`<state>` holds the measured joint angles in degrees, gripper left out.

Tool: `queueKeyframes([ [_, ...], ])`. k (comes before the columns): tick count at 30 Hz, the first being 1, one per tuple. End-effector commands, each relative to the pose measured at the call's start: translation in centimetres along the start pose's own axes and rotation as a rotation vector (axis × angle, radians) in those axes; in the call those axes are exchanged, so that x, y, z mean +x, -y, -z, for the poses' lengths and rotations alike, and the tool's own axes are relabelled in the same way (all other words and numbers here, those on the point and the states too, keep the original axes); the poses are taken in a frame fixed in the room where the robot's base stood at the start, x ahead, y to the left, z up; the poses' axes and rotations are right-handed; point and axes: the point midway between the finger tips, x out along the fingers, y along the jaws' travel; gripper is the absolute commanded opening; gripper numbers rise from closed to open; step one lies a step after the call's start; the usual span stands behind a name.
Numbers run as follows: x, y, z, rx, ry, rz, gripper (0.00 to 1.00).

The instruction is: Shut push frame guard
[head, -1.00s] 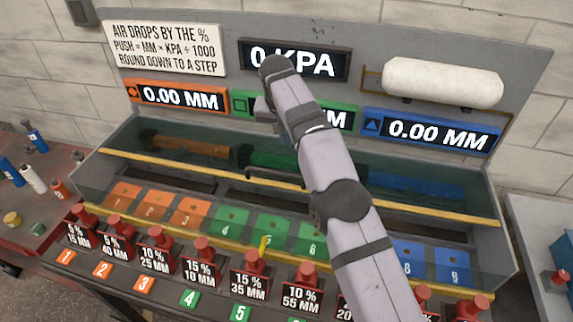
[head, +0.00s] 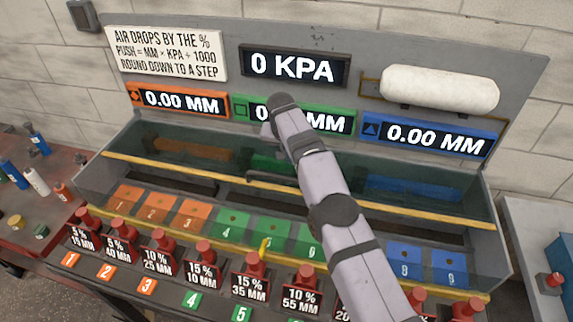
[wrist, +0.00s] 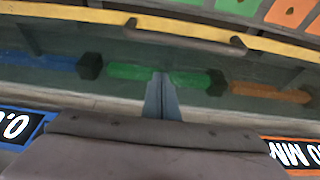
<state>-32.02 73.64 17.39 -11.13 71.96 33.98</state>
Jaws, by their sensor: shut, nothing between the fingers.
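The push frame guard is a tinted clear panel (head: 215,160) with a yellow front edge (head: 150,166). It lies over the rear part of the bench, above orange, green and blue cylinders. Its dark bar handle (head: 262,179) sits near that edge, partly hidden by my arm; it also shows in the wrist view (wrist: 185,36). My gripper (wrist: 161,76) is shut and empty. In the wrist view its fingertips appear on the back-wall side of the handle, apart from it, over the green cylinders. I cannot tell their height above the panel. In the head view my arm hides the fingertips.
Numbered orange, green and blue blocks (head: 195,213) lie in front of the guard's edge, behind a second yellow rail (head: 140,226). Red knobs with labels (head: 250,262) line the front. Displays reading 0 KPA (head: 297,66) and 0.00 MM (head: 178,100) stand behind, beside a white tank (head: 440,87).

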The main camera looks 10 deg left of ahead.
Motion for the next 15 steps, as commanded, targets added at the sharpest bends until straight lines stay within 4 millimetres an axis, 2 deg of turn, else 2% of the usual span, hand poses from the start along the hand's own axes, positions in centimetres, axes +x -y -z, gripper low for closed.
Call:
queueKeyframes([
  [6, 1.3, 0.0, -0.1, 0.000, -0.001, 0.000, 0.00],
  [15, 1.2, 0.1, -0.8, 0.000, -0.001, -0.001, 0.00],
])
